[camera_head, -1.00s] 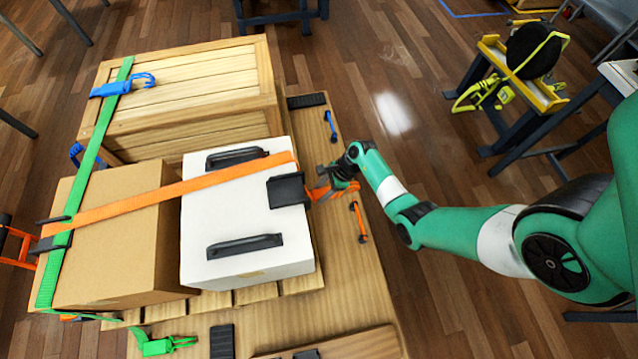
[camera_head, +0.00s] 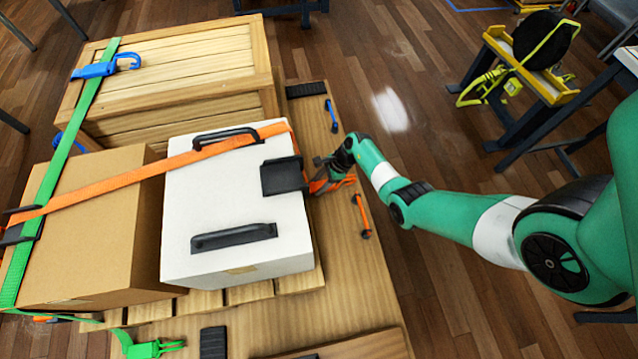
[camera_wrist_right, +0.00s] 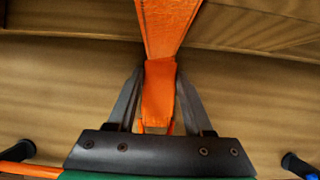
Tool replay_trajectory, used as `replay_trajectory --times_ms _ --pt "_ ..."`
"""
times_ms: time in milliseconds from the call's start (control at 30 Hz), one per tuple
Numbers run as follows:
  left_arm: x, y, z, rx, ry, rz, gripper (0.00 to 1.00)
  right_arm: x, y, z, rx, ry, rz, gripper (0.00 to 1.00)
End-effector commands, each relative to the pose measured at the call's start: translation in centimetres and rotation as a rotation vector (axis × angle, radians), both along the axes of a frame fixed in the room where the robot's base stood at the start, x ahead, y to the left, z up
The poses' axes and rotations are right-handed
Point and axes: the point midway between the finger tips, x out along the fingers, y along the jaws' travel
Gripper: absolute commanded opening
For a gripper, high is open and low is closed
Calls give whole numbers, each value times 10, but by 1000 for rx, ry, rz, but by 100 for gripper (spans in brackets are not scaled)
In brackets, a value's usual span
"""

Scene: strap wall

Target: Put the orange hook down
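The orange strap (camera_head: 110,185) runs over the cardboard box (camera_head: 85,235) and the white box (camera_head: 235,215) and over the white box's right edge. My right gripper (camera_head: 322,170) is at its end, beside the white box and low over the pallet deck. In the right wrist view the two dark fingers (camera_wrist_right: 159,85) close around the orange hook piece (camera_wrist_right: 158,98), with the strap running up from it. The hook's tip is hidden behind the gripper body. My left gripper is not in view.
An orange-ended bar (camera_head: 362,215) and a blue one (camera_head: 331,115) lie along the deck's right edge. A green strap (camera_head: 62,160) crosses the wooden crate (camera_head: 180,75) and cardboard box. A black corner piece (camera_head: 284,177) sits on the white box's edge.

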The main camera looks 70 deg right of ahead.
Motion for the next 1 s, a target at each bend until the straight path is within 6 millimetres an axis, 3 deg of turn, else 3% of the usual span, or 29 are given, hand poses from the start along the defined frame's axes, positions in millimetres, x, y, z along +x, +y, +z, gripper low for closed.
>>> replay_trajectory --times_ms 33,167,533,800,1000 --pt "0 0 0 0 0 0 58 0 0 0 0 0 0 58" --pt "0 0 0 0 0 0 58 0 0 0 0 0 0 81" --pt "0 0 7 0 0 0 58 -1 -1 8 -1 0 0 81" --pt "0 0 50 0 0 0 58 -24 -16 64 -1 -1 -3 81" --pt "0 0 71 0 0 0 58 -41 -27 98 -2 -1 -2 81"
